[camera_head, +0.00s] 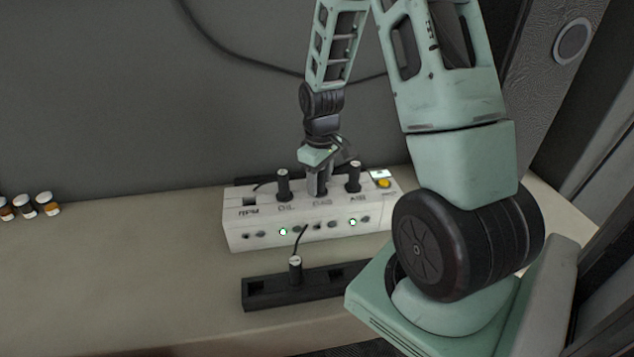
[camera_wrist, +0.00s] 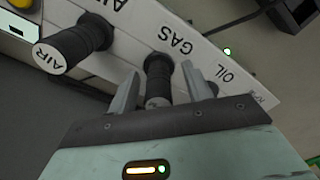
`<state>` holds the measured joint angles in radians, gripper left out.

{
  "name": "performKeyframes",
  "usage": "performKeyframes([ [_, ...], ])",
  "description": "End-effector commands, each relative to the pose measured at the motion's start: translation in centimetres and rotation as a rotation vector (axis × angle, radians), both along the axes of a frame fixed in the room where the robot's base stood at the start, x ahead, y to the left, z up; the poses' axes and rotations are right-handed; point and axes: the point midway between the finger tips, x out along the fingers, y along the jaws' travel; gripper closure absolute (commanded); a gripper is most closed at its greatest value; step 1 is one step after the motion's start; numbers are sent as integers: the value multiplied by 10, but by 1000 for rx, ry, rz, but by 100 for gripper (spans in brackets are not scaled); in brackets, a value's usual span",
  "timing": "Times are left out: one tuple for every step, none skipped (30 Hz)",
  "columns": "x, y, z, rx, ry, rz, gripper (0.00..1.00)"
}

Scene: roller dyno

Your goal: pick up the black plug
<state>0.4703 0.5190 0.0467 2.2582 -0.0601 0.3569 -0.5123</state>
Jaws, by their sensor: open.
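Several black plugs show, so I cannot tell which one the task means. A white socket box (camera_head: 262,239) carries an OIL plug (camera_head: 283,186), an AIR plug (camera_head: 353,177) and a GAS plug (camera_wrist: 158,78), all standing upright. My gripper (camera_head: 318,187) points down over the GAS position and mostly hides that plug in the head view. In the wrist view my open fingers (camera_wrist: 160,82) stand either side of the GAS plug, with visible gaps. The AIR plug (camera_wrist: 78,47) is outside them at the upper left. Another plug (camera_head: 295,269) stands in a black holder (camera_head: 318,288).
The RPM socket (camera_head: 249,202) is empty. A yellow button (camera_head: 384,183) is at the box's right end. Green lights (camera_head: 283,232) glow on its front. A thin cable runs to the plug in the holder. Small jars (camera_head: 27,206) stand far left; the bench between is clear.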

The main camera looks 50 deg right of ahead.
Motion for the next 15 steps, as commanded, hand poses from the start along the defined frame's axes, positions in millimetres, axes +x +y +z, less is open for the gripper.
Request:
performKeyframes([
  [0,0,0,0,0,0,50],
  [0,0,0,0,0,0,50],
  [0,0,0,0,0,1,50],
  [0,0,0,0,0,1,50],
  [0,0,0,0,-1,0,50],
  [0,0,0,0,-1,0,62],
  [0,0,0,0,-1,0,70],
  [0,0,0,0,-1,0,78],
  [0,0,0,0,-1,0,89],
  [0,0,0,0,-1,0,92],
  [0,0,0,0,-1,0,92],
  [0,0,0,0,-1,0,92],
  [0,0,0,0,-1,0,92],
  [0,0,0,0,-2,0,92],
  [0,0,0,0,-2,0,92],
])
